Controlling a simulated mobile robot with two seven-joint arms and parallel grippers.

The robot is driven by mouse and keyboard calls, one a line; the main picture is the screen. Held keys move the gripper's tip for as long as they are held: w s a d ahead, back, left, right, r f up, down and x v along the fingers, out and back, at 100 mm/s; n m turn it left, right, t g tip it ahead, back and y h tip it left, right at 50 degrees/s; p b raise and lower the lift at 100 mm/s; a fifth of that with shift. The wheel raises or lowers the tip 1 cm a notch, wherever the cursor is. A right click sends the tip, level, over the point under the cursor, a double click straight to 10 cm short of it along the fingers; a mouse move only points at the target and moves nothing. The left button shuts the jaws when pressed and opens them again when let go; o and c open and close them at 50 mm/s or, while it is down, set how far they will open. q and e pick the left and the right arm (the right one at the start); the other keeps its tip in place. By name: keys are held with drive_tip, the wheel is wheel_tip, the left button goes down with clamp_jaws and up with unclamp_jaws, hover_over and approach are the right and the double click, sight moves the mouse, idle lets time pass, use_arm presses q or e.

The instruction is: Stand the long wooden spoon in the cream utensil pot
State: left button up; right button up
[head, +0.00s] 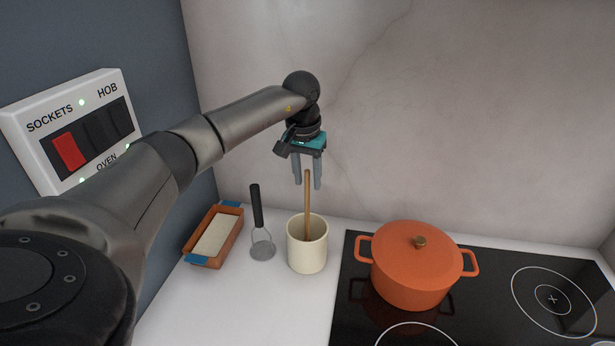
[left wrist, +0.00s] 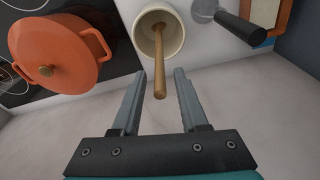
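The cream utensil pot (head: 307,257) stands upright on the white counter, left of the hob. The long wooden spoon (head: 307,200) stands in it, its handle rising above the rim. The part inside the pot is mostly hidden. In the left wrist view the spoon (left wrist: 160,72) rises out of the pot (left wrist: 172,38) towards the camera. My left gripper (head: 307,186) is above the pot, fingers pointing down. In the left wrist view the fingers (left wrist: 160,72) are apart, with the spoon's handle end between them and gaps on both sides. My right gripper is not in view.
An orange lidded casserole (head: 412,275) stands on the black hob (head: 480,310) to the right. A masher-like utensil with a black handle (head: 257,206) and a terracotta dish (head: 234,240) are left of the pot. A switch panel (head: 72,128) is on the left wall.

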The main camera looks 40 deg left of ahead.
use_arm(q)
drive_tip(key=shift+o, duration=0.2)
drive_tip(key=shift+r, duration=0.1)
drive_tip(key=shift+r, duration=0.35)
wheel_tip(320, 180, up, 14)
drive_tip(key=s, duration=0.2)
drive_tip(key=shift+d+b, duration=0.35)
idle(0.5)
